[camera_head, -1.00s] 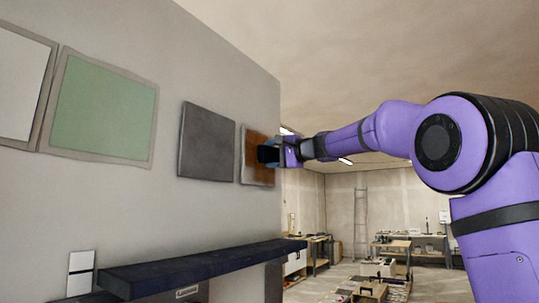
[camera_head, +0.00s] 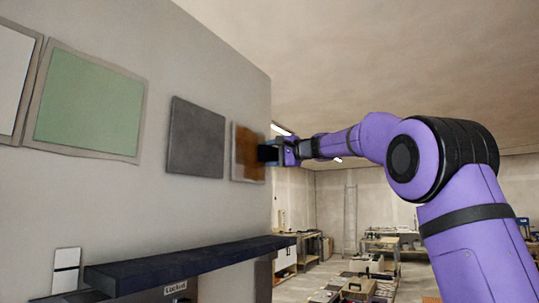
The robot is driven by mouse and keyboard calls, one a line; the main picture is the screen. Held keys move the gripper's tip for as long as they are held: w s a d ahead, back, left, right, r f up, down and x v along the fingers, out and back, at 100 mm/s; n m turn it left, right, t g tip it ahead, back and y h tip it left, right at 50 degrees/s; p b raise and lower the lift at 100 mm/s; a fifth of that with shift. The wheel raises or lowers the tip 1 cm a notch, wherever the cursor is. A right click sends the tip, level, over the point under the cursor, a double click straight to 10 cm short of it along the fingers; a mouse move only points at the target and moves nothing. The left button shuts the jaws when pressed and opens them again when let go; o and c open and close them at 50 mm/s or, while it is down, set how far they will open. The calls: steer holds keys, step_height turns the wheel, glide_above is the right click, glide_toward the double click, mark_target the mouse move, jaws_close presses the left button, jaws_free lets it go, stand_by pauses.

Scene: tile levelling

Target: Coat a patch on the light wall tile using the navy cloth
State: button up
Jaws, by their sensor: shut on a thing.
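The light wall tile (camera_head: 12,80) is a pale white panel in a grey border, cut off by the left edge of the head view. My gripper (camera_head: 275,153) is far to its right, in front of the brown-orange tile (camera_head: 246,152). It is shut on a small dark navy bundle (camera_head: 266,154), which looks like the navy cloth. The bundle overlaps the right part of the brown tile in the picture; I cannot tell whether it touches it. The gripper's fingers are small and partly hidden.
A green tile (camera_head: 90,105) and a dark grey tile (camera_head: 196,138) hang between the light tile and the brown one. A dark shelf (camera_head: 190,262) juts from the wall below, with a "Locked" label (camera_head: 176,288) under it. Benches stand in the far room.

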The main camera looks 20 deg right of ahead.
mark_target(236, 138)
steer(key=shift+a+r, duration=0.15)
steer(key=shift+r, duration=1)
steer(key=shift+s+a, duration=1.4)
steer(key=shift+a, duration=0.5)
steer(key=shift+s+a, duration=1.4)
steer(key=shift+a, duration=0.55)
steer(key=shift+s+a, duration=1.4)
steer(key=shift+a, duration=0.5)
steer(key=shift+s, duration=0.1)
steer(key=shift+v, duration=2.9)
steer(key=shift+d, duration=0.1)
steer(key=shift+v, duration=1.45)
steer(key=shift+x, duration=4.25)
